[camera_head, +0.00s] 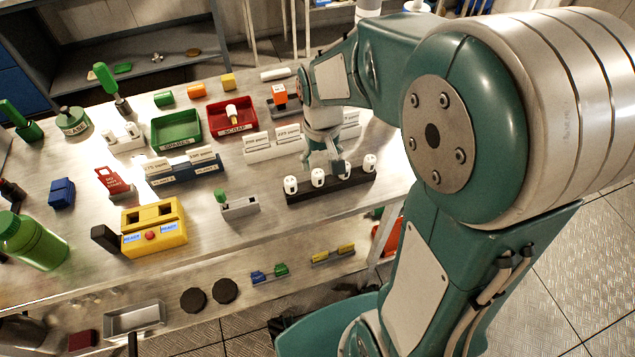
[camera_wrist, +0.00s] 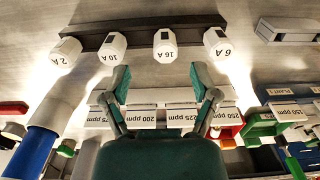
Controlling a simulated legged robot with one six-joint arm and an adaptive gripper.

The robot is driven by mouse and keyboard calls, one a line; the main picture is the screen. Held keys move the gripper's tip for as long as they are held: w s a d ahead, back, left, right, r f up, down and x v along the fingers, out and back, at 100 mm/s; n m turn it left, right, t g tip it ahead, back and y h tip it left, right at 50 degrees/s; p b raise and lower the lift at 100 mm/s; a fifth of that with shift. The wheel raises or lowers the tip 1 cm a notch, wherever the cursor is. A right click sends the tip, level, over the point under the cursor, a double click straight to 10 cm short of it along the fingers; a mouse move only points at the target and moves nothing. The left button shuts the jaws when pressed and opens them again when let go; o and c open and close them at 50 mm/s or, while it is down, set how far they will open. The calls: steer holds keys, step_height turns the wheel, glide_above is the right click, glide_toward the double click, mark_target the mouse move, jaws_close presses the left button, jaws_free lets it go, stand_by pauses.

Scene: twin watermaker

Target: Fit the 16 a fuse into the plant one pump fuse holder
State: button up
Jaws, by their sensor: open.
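The 16 A fuse (camera_wrist: 165,45) is a white labelled block standing in a dark rack (camera_wrist: 140,26), between the 10 A fuse (camera_wrist: 112,47) and the 6 A fuse (camera_wrist: 217,42). In the head view the 16 A fuse (camera_head: 318,177) appears second from the left in the black rack (camera_head: 332,186). My gripper (camera_wrist: 160,78) is open and empty, its two fingers spread below the 16 A fuse in the wrist view. In the head view my gripper (camera_head: 325,160) hangs just behind the rack. I cannot tell which fixture is the plant one pump fuse holder.
White ppm cards (camera_wrist: 163,113) stand close to my gripper. A green spares tray (camera_head: 177,130) and red scrap tray (camera_head: 233,118) lie behind. A yellow READY box (camera_head: 153,228) and a grey block with a green part (camera_head: 240,207) stand left of the rack.

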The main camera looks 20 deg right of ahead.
mark_target(318, 172)
steer(key=f, duration=0.4)
steer(key=shift+w+a+f, duration=0.25)
steer(key=shift+a+f, duration=0.05)
steer(key=shift+f, duration=0.05)
steer(key=shift+a+f, duration=0.2)
steer(key=shift+d, duration=0.25)
jaws_close()
